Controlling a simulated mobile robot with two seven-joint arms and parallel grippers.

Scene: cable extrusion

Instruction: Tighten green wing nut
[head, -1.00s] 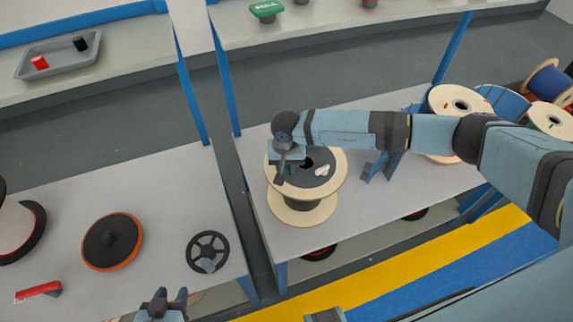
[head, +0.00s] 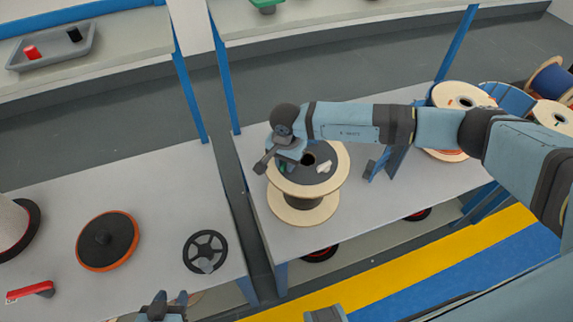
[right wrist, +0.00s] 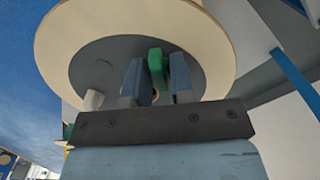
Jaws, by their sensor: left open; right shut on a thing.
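A wooden spool (head: 337,188) with a dark top disc (head: 313,175) stands on the middle table. The green wing nut (right wrist: 156,68) sits on that disc, between the two fingers of my right gripper (right wrist: 158,80), which is shut on it. In the head view only a bit of the green wing nut (head: 288,168) shows; my right wrist covers the rest, and the right gripper (head: 286,160) is over the disc's left part. A white wing nut (head: 323,167) is right of the central hole. My left gripper (head: 163,304) is open and empty at the bottom edge.
A black handwheel (head: 205,252), an orange-rimmed black disc (head: 108,241) and a red handle (head: 30,291) lie on the left table. A blue stand (head: 385,163) is right of the spool. A grey tray (head: 52,58) is on the back shelf. A gap separates the tables.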

